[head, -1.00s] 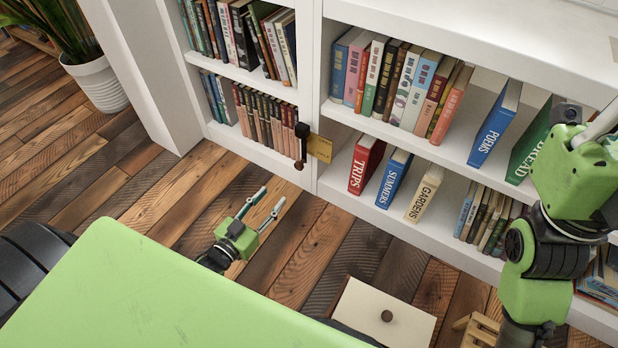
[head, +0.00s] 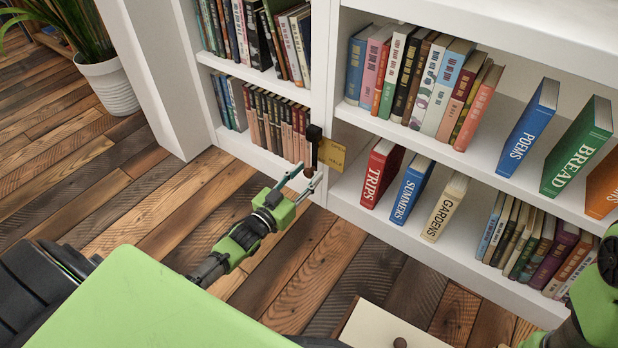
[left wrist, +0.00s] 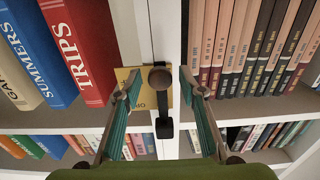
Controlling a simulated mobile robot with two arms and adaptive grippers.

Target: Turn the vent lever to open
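The vent lever (head: 313,150) is a dark bar on the front of the white shelf upright, pointing down to a round brown knob. A yellow plate (head: 333,158) with small lettering sits beside it, partly hidden by the lever. In the left wrist view the lever's knob (left wrist: 160,77) and black base (left wrist: 163,127) show in the middle. My left gripper (head: 307,176) is open at the knob. In the left wrist view its fingers (left wrist: 157,86) stand on either side of the knob, with gaps on both sides. My right gripper is out of view.
Books fill the white bookcase on both sides, such as the red TRIPS book (head: 382,173) just right of the lever. A drawer-like white box (head: 385,328) with a dark knob is on the floor in front. A potted plant (head: 108,85) stands at the far left.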

